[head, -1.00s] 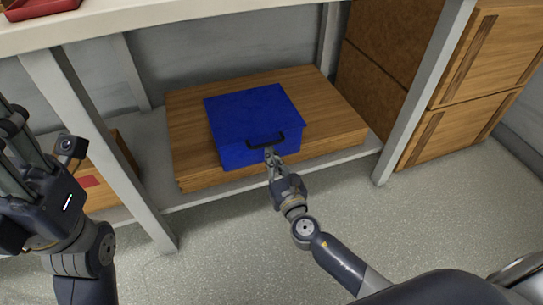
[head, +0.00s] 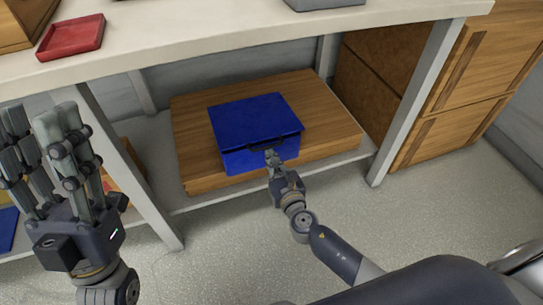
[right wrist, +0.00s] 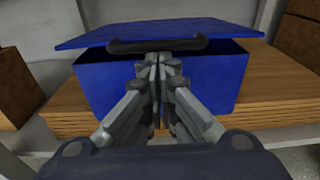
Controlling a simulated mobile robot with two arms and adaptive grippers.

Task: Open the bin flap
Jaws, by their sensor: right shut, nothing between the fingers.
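The blue bin (head: 245,161) sits on a wooden board on the low shelf under the counter. Its flap (head: 252,116) is raised a little at the front; the right wrist view shows a dark gap between the flap (right wrist: 150,32) and the bin body (right wrist: 100,85). A black handle (right wrist: 158,44) is on the flap's front edge. My right gripper (head: 272,154) is shut and empty, its fingertips (right wrist: 158,60) just under the handle at the gap; whether they touch it I cannot tell. My left gripper (head: 37,118) is open and empty, in front of the counter at the left.
The wooden board (head: 335,118) extends around the bin. White counter legs (head: 412,105) stand on both sides, and the counter top (head: 220,42) overhangs. A red tray (head: 72,37) lies on top. Wooden cabinets (head: 470,80) stand at the right. The floor in front is clear.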

